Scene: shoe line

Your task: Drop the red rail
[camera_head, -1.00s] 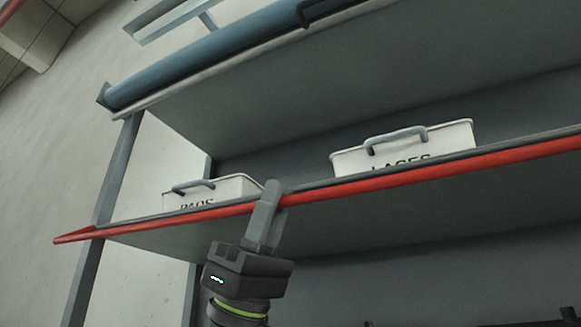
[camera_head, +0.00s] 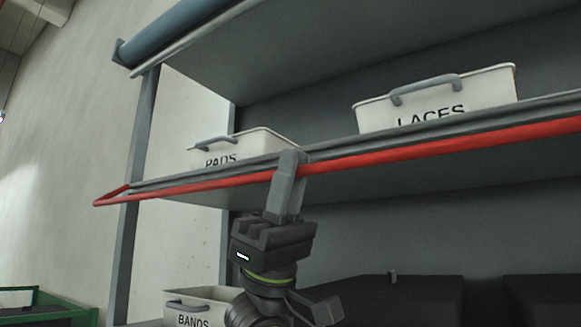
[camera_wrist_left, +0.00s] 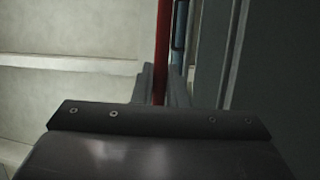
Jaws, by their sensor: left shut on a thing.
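The red rail (camera_head: 390,157) runs along the front edge of the shelf, and its left end bends back to the shelf. In the head view my left gripper (camera_head: 289,165) is shut on the rail, coming up from below. The rail also shows in the left wrist view (camera_wrist_left: 161,60), running upright between the fingers (camera_wrist_left: 160,88). A grey strip of shelf edge shows behind and above the rail, with a narrow gap between them. My right gripper is in neither view.
On the shelf behind the rail stand a white bin marked PADS (camera_head: 262,143) and a white bin marked LACES (camera_head: 490,88). A blue roll (camera_head: 175,28) hangs above. A green-edged container (camera_head: 75,311) is at bottom left.

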